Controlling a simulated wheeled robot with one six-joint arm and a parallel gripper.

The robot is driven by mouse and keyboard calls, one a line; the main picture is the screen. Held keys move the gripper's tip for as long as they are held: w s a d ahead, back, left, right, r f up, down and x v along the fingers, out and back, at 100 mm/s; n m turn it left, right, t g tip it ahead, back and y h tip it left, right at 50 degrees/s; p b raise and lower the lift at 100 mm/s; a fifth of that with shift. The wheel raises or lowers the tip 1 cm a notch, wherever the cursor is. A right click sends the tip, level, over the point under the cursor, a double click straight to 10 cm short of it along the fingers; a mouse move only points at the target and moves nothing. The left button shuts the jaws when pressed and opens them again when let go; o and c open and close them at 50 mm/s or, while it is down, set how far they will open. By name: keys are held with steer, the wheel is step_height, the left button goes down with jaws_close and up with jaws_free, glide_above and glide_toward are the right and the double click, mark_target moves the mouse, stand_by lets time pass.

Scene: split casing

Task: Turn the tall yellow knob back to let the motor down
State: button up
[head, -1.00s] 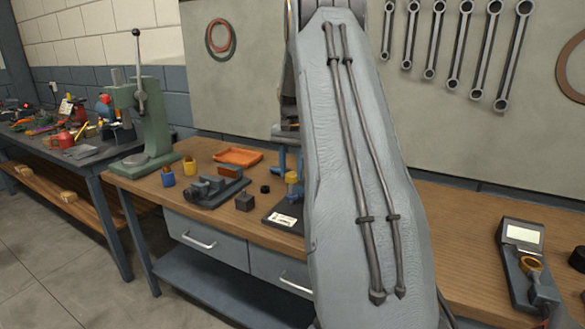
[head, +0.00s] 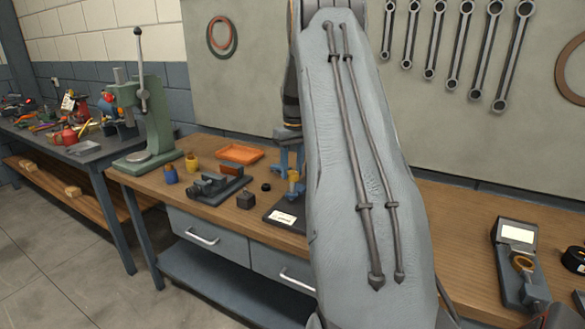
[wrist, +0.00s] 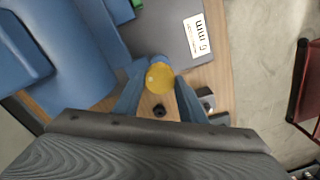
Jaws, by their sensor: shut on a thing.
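The yellow knob (wrist: 160,77) shows in the wrist view as a round top between the two blue fingers of my gripper (wrist: 158,85). The fingers are closed against its sides. In the head view the knob (head: 294,184) is a small yellow patch beside my arm, with my gripper (head: 292,166) above and around it. It stands over a dark base plate (head: 272,212) with a white label. My arm hides most of what stands on that plate, and I cannot make out the motor. Large blue parts (wrist: 85,45) fill the upper left of the wrist view.
On the wooden bench (head: 215,222), a dark vise (head: 213,188), a small dark block (head: 246,201), blue and yellow cups (head: 191,161) and an orange tray (head: 240,153) stand left of the plate. A green press (head: 150,120) is farther left. A meter (head: 519,262) lies at right.

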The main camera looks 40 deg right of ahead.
mark_target(293, 172)
steer(key=n, duration=0.4)
steer(key=n+p, duration=0.1)
steer(key=n, duration=0.1)
steer(key=shift+w+d+r+n, duration=0.1)
steer(key=shift+d+r+n, duration=0.05)
steer(key=shift+r+n, duration=0.15)
steer(key=shift+n, duration=0.3)
steer(key=o, duration=0.9)
steer(key=shift+f, duration=0.1)
steer(key=shift+o, duration=0.8)
steer(key=shift+f, duration=0.1)
steer(key=shift+d+r+b, duration=0.15)
steer(key=shift+r+b, duration=1.05)
steer(key=shift+r, duration=2.7)
